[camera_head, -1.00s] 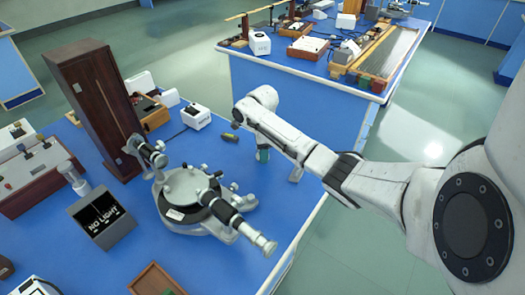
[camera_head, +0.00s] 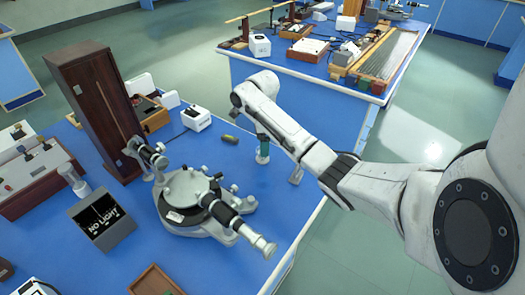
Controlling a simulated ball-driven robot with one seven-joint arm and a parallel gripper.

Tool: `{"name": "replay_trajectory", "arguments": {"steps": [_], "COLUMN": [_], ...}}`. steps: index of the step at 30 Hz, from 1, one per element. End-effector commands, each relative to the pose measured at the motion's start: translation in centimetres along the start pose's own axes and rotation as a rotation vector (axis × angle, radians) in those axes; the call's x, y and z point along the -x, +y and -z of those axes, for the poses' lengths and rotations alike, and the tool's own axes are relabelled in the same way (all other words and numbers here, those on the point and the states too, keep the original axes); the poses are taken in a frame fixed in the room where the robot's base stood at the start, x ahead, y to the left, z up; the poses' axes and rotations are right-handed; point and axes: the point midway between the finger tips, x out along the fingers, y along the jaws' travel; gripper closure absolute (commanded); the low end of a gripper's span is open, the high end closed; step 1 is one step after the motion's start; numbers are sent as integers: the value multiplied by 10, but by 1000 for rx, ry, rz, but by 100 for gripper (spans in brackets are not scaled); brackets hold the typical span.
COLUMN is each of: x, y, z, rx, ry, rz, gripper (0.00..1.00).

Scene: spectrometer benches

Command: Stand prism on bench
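I cannot make out a prism for certain. The spectrometer (camera_head: 186,197), with its round table and black-and-silver telescope, stands on the near blue bench (camera_head: 175,262). A green upright piece (camera_head: 263,149) shows just left of my arm, near the bench's right edge; its top is partly behind the arm, and I cannot tell what it is. A small grey part (camera_head: 296,176) shows below my arm link; I cannot tell if it is my gripper. My gripper's fingers are not clear, nor whether they hold anything.
A tall brown wooden case (camera_head: 95,108) stands behind the spectrometer. A dark box marked NO LIGHT (camera_head: 102,220) is to its left. A white box (camera_head: 196,118) and a dark cylinder (camera_head: 230,139) lie behind. A wooden tray (camera_head: 156,281) is in front. Bare blue bench is right of the spectrometer.

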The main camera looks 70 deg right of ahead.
Motion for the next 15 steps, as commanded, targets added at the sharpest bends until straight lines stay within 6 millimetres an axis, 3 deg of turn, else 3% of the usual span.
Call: {"name": "replay_trajectory", "arguments": {"steps": [9,15], "x": [59,68], "y": [0,0], "z": [0,0], "rx": [0,-1], "ry": [0,0], "rz": [0,-1], "gripper": [23,23]}}
